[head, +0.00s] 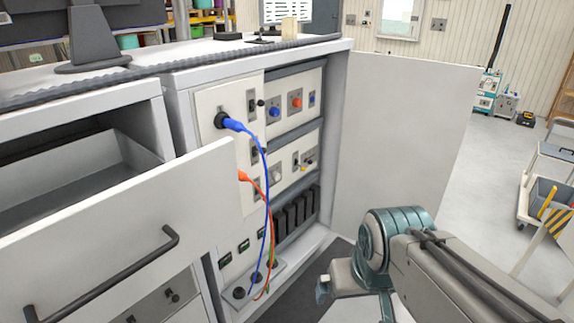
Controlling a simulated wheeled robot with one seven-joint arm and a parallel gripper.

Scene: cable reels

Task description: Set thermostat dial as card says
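The open cabinet (202,88) shows panels with several knobs and switches. A blue knob (275,111) and an orange-red knob (296,103) sit on the upper inner panel. A pale round dial-like part (277,175) is on the lower inner panel. I cannot tell which is the thermostat dial, and no scale marks are readable. No card can be clearly made out. My arm reaches in from the lower right, in front of the cabinet and apart from the knobs. No gripper fingers show.
A blue cable (266,185) and an orange cable (245,177) hang across the cabinet front. The open door (400,130) stands to the right. An open drawer (120,225) with a black handle juts out at left.

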